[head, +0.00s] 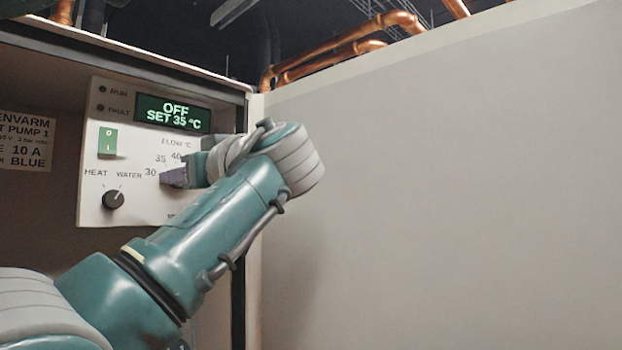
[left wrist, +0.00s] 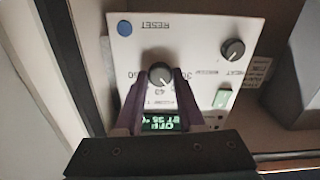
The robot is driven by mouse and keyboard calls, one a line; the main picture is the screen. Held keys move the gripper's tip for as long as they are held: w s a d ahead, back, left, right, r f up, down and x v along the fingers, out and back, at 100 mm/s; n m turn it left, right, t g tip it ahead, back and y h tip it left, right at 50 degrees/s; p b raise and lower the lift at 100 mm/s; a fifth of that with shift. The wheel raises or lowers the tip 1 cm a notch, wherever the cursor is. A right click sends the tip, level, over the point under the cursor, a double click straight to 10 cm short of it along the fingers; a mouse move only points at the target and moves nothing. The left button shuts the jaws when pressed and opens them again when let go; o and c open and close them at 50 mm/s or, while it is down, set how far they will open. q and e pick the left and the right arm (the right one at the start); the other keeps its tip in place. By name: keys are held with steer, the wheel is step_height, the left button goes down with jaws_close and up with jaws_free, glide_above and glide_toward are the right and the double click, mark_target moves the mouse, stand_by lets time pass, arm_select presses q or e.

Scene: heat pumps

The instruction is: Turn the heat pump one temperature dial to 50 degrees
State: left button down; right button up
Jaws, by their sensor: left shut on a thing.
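The heat pump one control panel (head: 92,205) is a white plate in an open cabinet. Its green display (head: 172,113) reads "OFF" and "SET 35 °C". My left gripper (head: 172,178) is at the flow temperature dial, which it hides in the head view. The left wrist view shows the panel upside down. There the dark round temperature dial (left wrist: 160,74) sits between the purple fingers of my left gripper (left wrist: 159,79), which are shut on it. Scale numbers show around it; I cannot tell its pointer angle surely. My right gripper is out of view.
A heat/water knob (head: 113,200) and a green switch (head: 107,141) sit on the panel's left side. A blue reset button (left wrist: 124,28) shows in the left wrist view. A pale wall-like panel (head: 450,180) fills the right. Copper pipes (head: 340,48) run above.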

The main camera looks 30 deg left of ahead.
arm_select(q)
steer(key=shift+d+m+b, duration=0.1)
steer(key=shift+m+b, duration=0.45)
steer(key=shift+m, duration=11.35)
steer(key=c, duration=0.5)
jaws_free()
